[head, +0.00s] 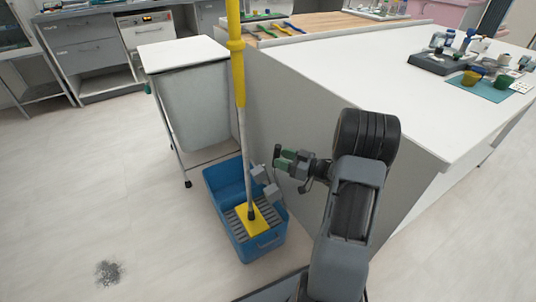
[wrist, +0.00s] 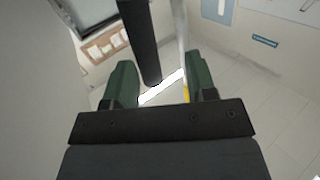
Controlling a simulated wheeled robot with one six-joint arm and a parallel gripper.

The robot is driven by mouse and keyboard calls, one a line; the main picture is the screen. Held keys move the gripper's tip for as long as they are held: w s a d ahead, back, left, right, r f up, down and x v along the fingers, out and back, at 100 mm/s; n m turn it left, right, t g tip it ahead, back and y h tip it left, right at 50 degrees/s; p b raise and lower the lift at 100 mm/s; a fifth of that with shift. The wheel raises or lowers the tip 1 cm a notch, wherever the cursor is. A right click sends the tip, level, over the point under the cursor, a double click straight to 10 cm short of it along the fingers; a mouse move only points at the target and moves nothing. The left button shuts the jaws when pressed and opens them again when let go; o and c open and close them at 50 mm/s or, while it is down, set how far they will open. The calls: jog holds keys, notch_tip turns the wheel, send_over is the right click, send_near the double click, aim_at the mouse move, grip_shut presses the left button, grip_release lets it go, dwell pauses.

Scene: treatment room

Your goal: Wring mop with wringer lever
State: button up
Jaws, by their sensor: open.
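The mop (head: 239,80) stands nearly upright with a yellow upper handle and a grey lower shaft. Its yellow head (head: 254,219) rests on the grey slatted wringer in the blue bucket (head: 214,186). Grey wringer parts (head: 272,192) stick up at the bucket's right side. My gripper (head: 283,160) is open above that side, right of the mop shaft. In the wrist view, a dark bar (wrist: 141,40), possibly the lever's grip, shows between the green fingers (wrist: 163,84), apart from both. A pale pole, apparently the mop shaft (wrist: 180,40), runs near the right finger.
A white-topped cart (head: 180,55) stands behind the bucket. A long white counter (head: 370,65) runs close on the right, with cups and tools on it. A dark smudge (head: 109,272) marks the floor at the left front. The left floor is otherwise clear.

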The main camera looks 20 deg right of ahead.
jog(key=b+x, duration=0.1)
jog(key=x, duration=0.5)
jog(key=shift+b, duration=0.3)
jog(key=shift+w+a, duration=0.1)
grip_shut()
